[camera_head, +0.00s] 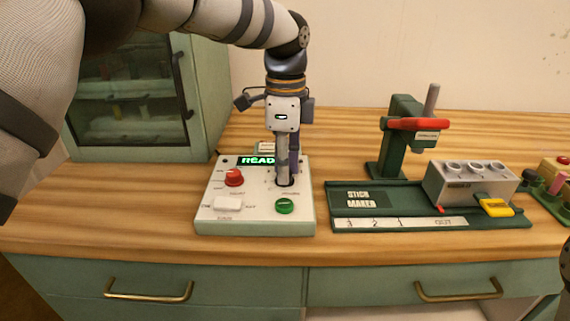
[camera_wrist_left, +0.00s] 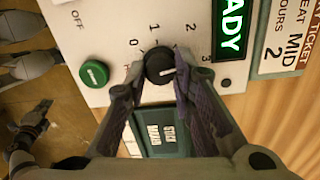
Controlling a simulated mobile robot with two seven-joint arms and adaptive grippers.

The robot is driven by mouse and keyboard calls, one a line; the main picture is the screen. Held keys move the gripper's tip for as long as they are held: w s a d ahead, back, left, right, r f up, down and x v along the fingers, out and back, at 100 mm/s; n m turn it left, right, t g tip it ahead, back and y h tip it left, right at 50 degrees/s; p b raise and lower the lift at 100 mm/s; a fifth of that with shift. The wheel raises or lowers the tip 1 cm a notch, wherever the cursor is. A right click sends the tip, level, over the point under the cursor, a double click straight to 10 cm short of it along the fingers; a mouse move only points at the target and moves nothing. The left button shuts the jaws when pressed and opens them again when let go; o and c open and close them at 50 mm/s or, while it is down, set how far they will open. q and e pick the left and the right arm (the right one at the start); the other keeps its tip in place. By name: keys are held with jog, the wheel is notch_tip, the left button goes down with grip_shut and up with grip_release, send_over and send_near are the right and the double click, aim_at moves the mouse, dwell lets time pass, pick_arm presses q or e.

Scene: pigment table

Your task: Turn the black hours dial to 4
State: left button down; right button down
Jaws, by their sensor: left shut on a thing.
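The black hours dial (camera_wrist_left: 158,66) sits on the white control panel (camera_wrist_left: 113,20). Its white mark points right in the left wrist view, roughly towards the 3. The printed 0, 1, 2 and 3 show around it; no 4 is visible. My left gripper (camera_wrist_left: 158,83) is shut on the dial, one finger on each side. In the head view my left gripper (camera_head: 285,178) points straight down at the right part of the control box (camera_head: 212,195) and mostly hides the dial.
The box has a red knob (camera_head: 234,177), a white switch (camera_head: 228,204), a green button (camera_head: 285,206) and a lit green display (camera_head: 257,160). A ticket (camera_wrist_left: 286,35) reads MID and HOURS 2. A green stick maker (camera_head: 350,224) stands right, a glass-doored cabinet (camera_head: 205,90) back left.

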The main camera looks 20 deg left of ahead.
pick_arm(q)
jog(key=m, duration=1)
jog(key=shift+m, duration=0.5)
dwell(0.3)
jog(key=c, duration=1.3)
grip_release()
jog(key=shift+c, duration=0.2)
notch_tip(320, 180, up, 12)
jog(key=shift+d, duration=0.25)
